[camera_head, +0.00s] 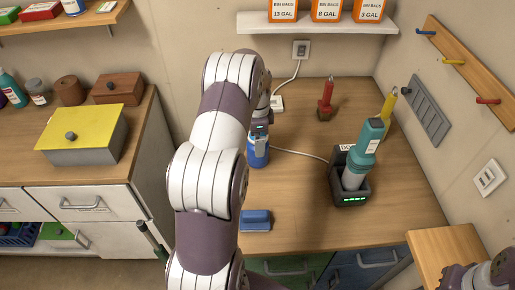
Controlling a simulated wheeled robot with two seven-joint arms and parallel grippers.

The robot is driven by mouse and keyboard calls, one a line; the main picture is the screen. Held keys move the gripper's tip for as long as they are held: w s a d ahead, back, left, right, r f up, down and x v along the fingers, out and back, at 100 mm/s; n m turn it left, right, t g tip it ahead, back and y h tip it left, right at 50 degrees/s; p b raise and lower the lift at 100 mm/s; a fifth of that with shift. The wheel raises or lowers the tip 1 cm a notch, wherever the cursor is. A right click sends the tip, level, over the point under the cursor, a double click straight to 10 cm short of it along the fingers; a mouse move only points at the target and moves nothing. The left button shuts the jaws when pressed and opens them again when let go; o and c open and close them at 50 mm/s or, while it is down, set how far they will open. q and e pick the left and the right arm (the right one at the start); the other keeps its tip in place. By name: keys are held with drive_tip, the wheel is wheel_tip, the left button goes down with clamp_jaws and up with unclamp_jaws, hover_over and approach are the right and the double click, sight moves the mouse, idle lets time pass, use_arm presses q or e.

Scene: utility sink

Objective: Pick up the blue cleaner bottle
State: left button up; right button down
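The blue cleaner bottle (257,158) stands on the wooden counter, close to the right side of my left arm. Its upper part is covered by my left gripper (260,136), which reaches down over its top from the far side. The gripper is small and partly hidden, so I cannot tell whether its fingers are closed on the bottle or only around it. My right arm shows only as a few links in the lower right corner, and its gripper is out of view.
A teal-topped device (361,155) stands in a black charger (350,188) to the right. A red tool (326,100) stands behind. A blue block (256,220) lies near the front edge. A shelf (318,26) overhangs the back. The middle counter is clear except for a white cable.

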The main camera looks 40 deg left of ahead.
use_arm(q)
drive_tip(key=shift+f, duration=0.6)
drive_tip(key=shift+w+f, duration=0.2)
drive_tip(key=shift+f, duration=0.15)
drive_tip(key=shift+s+r, duration=0.1)
drive_tip(key=c, duration=1.4)
drive_tip(key=shift+r, duration=0.1)
